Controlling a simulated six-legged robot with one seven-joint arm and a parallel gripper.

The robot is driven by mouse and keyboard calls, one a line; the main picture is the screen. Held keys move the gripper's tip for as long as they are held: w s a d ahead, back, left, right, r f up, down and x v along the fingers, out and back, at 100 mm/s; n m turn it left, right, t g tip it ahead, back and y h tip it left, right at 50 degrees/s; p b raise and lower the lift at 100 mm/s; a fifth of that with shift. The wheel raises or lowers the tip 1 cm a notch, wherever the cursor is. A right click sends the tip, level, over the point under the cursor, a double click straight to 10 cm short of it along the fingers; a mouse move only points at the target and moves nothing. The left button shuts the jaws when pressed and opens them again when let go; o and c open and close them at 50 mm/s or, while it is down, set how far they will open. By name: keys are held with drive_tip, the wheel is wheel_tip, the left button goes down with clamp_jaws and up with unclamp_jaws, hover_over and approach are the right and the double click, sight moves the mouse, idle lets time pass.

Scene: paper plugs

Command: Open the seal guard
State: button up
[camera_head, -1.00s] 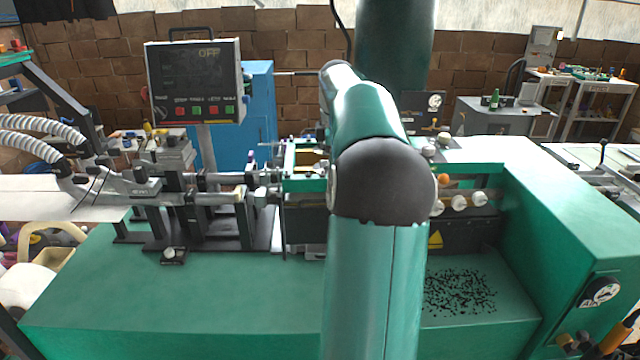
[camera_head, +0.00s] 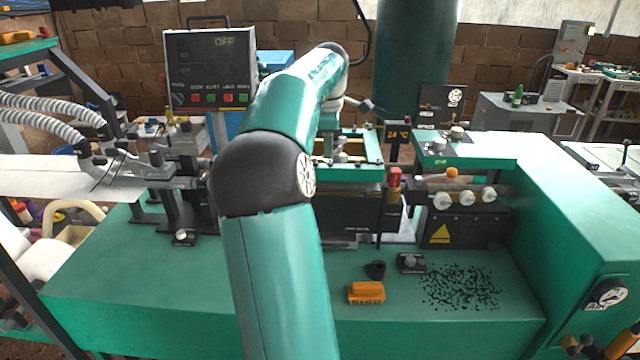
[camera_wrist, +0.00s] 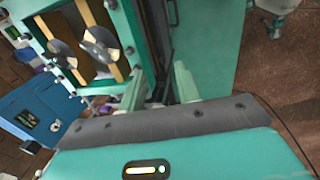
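A green-framed unit (camera_head: 368,172) stands in the middle of the machine in the head view; it may be the seal guard, but I cannot tell for sure. In the wrist view the green frame (camera_wrist: 48,36) is close at upper left, with round metal knobs (camera_wrist: 100,45) and tan bars inside. My gripper (camera_wrist: 160,85) shows two pale green fingers apart, with nothing seen between them. They are beside the frame, near a green panel (camera_wrist: 205,50); I cannot tell whether they touch anything. In the head view my arm hides most of the gripper.
An orange block (camera_head: 367,292), a small black cup (camera_head: 376,270) and black scraps (camera_head: 460,287) lie on the green deck (camera_head: 150,285). A screen reading OFF (camera_head: 210,70) stands behind left. A red-capped post (camera_head: 394,180) stands right of the frame.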

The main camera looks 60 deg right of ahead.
sight(329, 189)
drive_tip(key=d+f, duration=0.1)
drive_tip(key=f, duration=0.8)
drive_tip(key=w+d+f, duration=0.1)
drive_tip(key=f, duration=0.3)
drive_tip(key=shift+d+f, duration=0.35)
drive_tip(key=shift+f, duration=0.05)
drive_tip(key=shift+w, duration=0.1)
clamp_jaws()
